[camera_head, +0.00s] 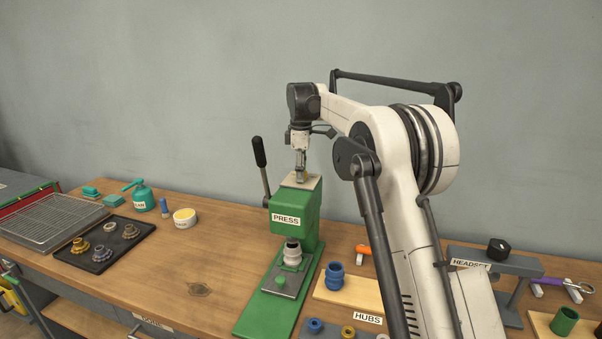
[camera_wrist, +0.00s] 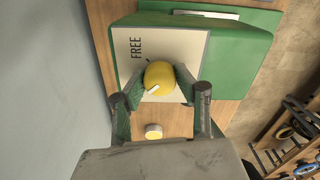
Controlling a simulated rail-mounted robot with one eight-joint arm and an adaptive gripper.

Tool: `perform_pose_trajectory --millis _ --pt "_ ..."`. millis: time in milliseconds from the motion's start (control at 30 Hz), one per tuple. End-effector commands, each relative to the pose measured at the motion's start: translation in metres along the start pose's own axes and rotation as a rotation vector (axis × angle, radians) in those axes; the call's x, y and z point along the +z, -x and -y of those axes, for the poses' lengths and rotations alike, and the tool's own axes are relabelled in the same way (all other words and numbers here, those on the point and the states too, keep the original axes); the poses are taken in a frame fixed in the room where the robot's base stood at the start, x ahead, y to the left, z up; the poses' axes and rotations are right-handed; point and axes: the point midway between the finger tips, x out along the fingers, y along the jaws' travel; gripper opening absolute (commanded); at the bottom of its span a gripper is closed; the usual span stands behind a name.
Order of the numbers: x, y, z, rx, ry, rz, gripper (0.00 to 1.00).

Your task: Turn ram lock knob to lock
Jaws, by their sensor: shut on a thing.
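The green press (camera_head: 293,211), labelled PRESS, stands on the bench with a pale plate (camera_head: 312,182) on its top. In the wrist view the plate (camera_wrist: 195,45) reads FREE beside a round yellow knob (camera_wrist: 160,76) with a small white mark on it. My gripper (camera_head: 301,175) points down at the top of the press. In the wrist view my gripper (camera_wrist: 159,88) has its two fingers on either side of the knob, shut on it. The white mark points to the lower left, away from the word FREE. Any other word on the plate is hidden.
The press's black-handled lever (camera_head: 260,152) rises at its left. A dark tray with several metal parts (camera_head: 103,246) and a yellow-topped tub (camera_head: 185,217) lie further left. Blue hubs (camera_head: 334,276) and the HEADSET stand (camera_head: 495,262) are at right. Bare bench lies left of the press.

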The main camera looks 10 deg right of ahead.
Motion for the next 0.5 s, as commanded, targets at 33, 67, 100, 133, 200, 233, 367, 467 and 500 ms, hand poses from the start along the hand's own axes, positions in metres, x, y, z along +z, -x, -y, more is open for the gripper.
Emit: perform_pose_trajectory --millis 33,67,100,133,200,233,367,467,500 --pt "-0.0004 0.0007 -0.0002 0.001 0.005 -0.001 0.04" --pt "-0.0004 0.0007 -0.0002 0.001 0.007 -0.001 0.04" --pt "-0.0004 0.0007 -0.0002 0.001 0.010 -0.001 0.04" --pt "-0.0004 0.0007 -0.0002 0.001 0.011 -0.001 0.04" --pt "-0.0004 0.0007 -0.0002 0.001 0.012 -0.001 0.04" --pt "-0.0004 0.0007 -0.0002 0.001 0.012 -0.001 0.04" --pt "-0.0004 0.0007 -0.0002 0.001 0.012 -0.001 0.04" --pt "-0.0004 0.0007 -0.0002 0.001 0.012 -0.001 0.04" --pt "-0.0004 0.0007 -0.0002 0.001 0.012 -0.001 0.35"
